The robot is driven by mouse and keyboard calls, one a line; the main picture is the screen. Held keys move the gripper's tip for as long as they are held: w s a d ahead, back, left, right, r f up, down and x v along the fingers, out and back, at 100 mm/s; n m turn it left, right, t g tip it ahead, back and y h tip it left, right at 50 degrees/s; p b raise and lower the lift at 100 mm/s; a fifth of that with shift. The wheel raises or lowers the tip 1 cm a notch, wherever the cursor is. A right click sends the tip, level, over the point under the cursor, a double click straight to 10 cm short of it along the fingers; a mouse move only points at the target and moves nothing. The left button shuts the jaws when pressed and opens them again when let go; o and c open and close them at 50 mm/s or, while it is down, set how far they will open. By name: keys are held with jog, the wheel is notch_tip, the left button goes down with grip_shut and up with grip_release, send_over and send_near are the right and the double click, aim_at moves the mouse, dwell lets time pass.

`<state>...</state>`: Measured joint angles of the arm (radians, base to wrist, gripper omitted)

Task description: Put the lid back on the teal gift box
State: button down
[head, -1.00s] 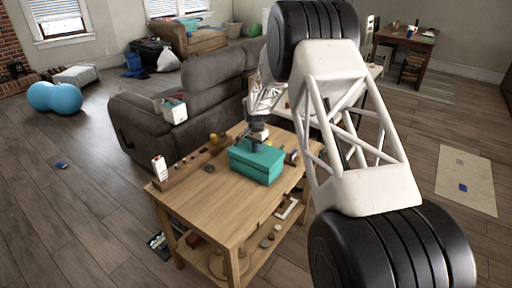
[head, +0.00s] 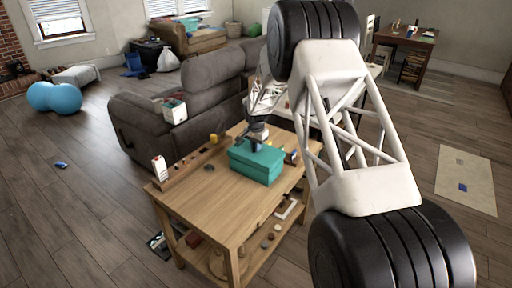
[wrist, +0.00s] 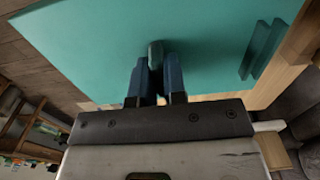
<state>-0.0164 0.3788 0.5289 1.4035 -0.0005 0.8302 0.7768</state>
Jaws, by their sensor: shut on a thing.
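The teal gift box (head: 254,172) stands on the wooden table, towards its far right side. Its teal lid (head: 265,154) lies over the top of the box; it fills much of the wrist view (wrist: 110,45). I cannot tell whether the lid is fully seated. My gripper (head: 256,146) is above the lid, pointing down. In the wrist view, its blue fingers (wrist: 156,75) are shut on a small teal knob (wrist: 155,52) at the lid. A darker teal edge strip (wrist: 265,48) shows at the right of the lid.
The wooden table (head: 205,205) has free room left of the box. A wooden rail (head: 190,164) with small things runs along its far left edge. A grey sofa (head: 190,105) stands behind the table.

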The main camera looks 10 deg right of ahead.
jog(key=shift+f, duration=1.85)
dwell(1.1)
jog(key=c, duration=1.1)
grip_release()
jog(key=shift+r, duration=0.15)
jog(key=shift+r, duration=3.75)
